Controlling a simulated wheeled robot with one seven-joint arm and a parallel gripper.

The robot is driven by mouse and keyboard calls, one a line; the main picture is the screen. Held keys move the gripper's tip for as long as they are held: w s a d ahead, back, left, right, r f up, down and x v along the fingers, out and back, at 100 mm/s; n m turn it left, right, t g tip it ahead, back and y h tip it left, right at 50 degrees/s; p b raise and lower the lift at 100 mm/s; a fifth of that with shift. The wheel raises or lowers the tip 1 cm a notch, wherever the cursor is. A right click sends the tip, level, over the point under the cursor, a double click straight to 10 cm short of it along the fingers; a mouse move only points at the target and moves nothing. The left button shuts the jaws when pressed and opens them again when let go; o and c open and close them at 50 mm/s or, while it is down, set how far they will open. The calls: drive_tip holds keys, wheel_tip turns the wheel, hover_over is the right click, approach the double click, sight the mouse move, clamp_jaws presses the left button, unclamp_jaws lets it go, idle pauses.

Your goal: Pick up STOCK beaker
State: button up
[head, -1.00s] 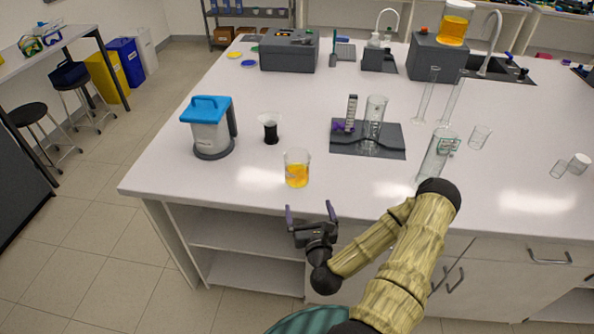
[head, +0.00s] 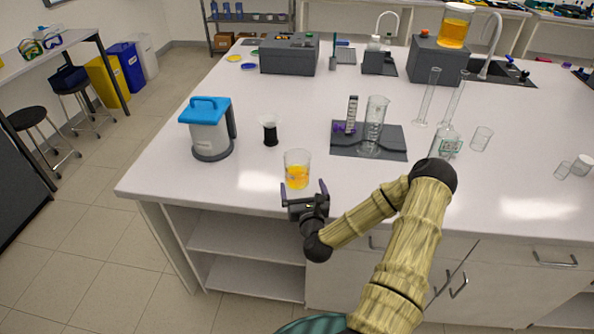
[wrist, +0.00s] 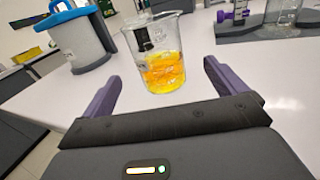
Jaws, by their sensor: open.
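A clear glass beaker with orange-yellow liquid (head: 297,172) stands upright near the front edge of the bench. I cannot read a STOCK label on it. It also shows in the wrist view (wrist: 160,65), ahead of the fingers and near the middle. My gripper (head: 304,190) is open and empty, with its purple fingers just in front of the beaker, on the near side. In the wrist view, my gripper (wrist: 160,82) has its two fingers spread to the left and right below the beaker, apart from it.
A blue-lidded grey jug (head: 210,130) stands left of the beaker. A small vessel of dark liquid (head: 270,132) stands behind it. A dark tray (head: 395,150) with a glass cylinder (head: 375,125) is to the right. Several glass cylinders stand farther right. The bench between is clear.

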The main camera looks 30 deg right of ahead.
sight(300, 178)
drive_tip(key=shift+x, duration=1.45)
drive_tip(key=shift+p+x, duration=1.3)
drive_tip(key=shift+x, duration=1.3)
drive_tip(key=shift+a+f, duration=0.1)
drive_tip(key=shift+a, duration=0.05)
drive_tip(key=shift+w, duration=0.1)
drive_tip(key=c, duration=1.3)
